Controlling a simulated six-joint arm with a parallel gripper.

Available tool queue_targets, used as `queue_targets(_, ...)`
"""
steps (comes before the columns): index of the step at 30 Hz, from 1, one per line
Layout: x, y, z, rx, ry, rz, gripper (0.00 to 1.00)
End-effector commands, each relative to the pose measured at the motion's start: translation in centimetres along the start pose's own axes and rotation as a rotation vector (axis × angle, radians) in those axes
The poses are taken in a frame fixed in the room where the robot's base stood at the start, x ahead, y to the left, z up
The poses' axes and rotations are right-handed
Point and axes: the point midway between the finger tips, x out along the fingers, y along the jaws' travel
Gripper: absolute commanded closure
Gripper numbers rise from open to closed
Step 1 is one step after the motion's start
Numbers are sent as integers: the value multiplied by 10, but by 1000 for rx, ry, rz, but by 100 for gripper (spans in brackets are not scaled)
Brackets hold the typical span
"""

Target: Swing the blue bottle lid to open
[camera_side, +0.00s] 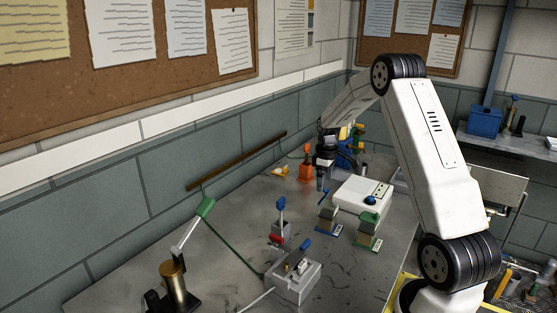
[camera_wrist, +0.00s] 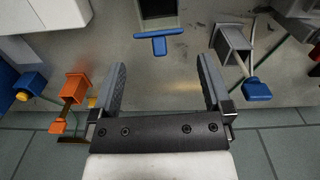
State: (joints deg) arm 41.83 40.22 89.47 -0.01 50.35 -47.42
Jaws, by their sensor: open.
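No part is clearly a bottle with a lid, and I cannot tell which blue part is the bottle lid. In the wrist view a blue T-shaped piece (camera_wrist: 158,42) sits at the edge of a dark-topped grey block, ahead of and between my fingers. A blue cap-like piece (camera_wrist: 256,90) hangs beside a grey box to the right.
A white box (camera_side: 362,197) stands beside the small blocks. A grey switch box (camera_side: 292,283) with a blue lever and a brass cylinder (camera_side: 174,285) stand at the front. An orange fixture (camera_wrist: 76,88) is left of my fingers. The bench's left middle is mostly clear.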

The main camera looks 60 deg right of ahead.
Motion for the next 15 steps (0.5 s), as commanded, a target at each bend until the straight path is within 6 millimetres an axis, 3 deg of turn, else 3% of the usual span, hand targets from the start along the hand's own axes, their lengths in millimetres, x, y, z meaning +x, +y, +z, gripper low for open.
queue_targets(9,40,-1,0,0,-1,-1,0)
queue_targets(15,55,-1,0,0,0,0,0)
